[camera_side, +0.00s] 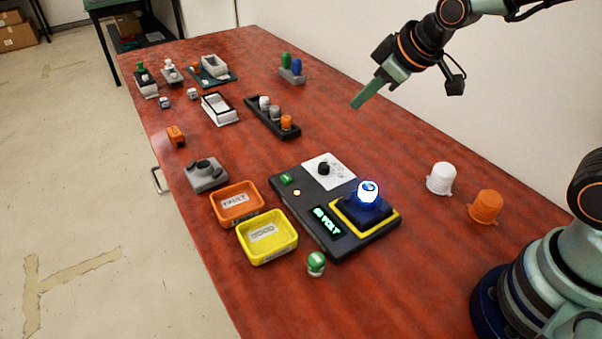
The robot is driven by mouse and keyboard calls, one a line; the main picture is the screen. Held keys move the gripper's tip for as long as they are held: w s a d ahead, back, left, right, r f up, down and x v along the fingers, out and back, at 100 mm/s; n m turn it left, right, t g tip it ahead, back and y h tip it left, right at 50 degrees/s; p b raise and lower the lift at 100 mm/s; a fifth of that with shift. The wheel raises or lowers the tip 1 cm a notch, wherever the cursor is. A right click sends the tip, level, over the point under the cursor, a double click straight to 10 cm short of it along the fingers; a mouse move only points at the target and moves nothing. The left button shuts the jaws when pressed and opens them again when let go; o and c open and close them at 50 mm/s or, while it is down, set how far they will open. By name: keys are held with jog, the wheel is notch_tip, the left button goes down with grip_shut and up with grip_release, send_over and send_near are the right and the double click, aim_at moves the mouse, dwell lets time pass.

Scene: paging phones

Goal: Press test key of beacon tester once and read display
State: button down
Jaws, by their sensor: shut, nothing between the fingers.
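The beacon tester (317,216) is a dark, flat panel in the middle of the table. A black knob (323,168) stands on a white plate. My gripper (355,105) is shut and empty, pointing down-left, in the air beyond the tester.
An orange tray (256,190) and a yellow tray (293,241) stand left of the tester. A green-topped piece (316,264) is in front. White (441,178) and orange (486,207) caps stand right. A black rack (255,107) and several small parts are farther back.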

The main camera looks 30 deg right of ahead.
aim_at(292, 179)
jog(key=w+a+f+n+t+y, duration=0.1)
jog(key=w+a+f+n, duration=0.5)
jog(key=w+a+f, duration=0.2)
jog(key=shift+w+a+f+t+y, duration=0.35)
jog(key=shift+a+f, duration=0.2)
jog(key=shift+a, duration=0.55)
jog(key=shift+f, duration=4.4)
jog(key=shift+d+f, duration=0.15)
jog(key=shift+f, duration=0.25)
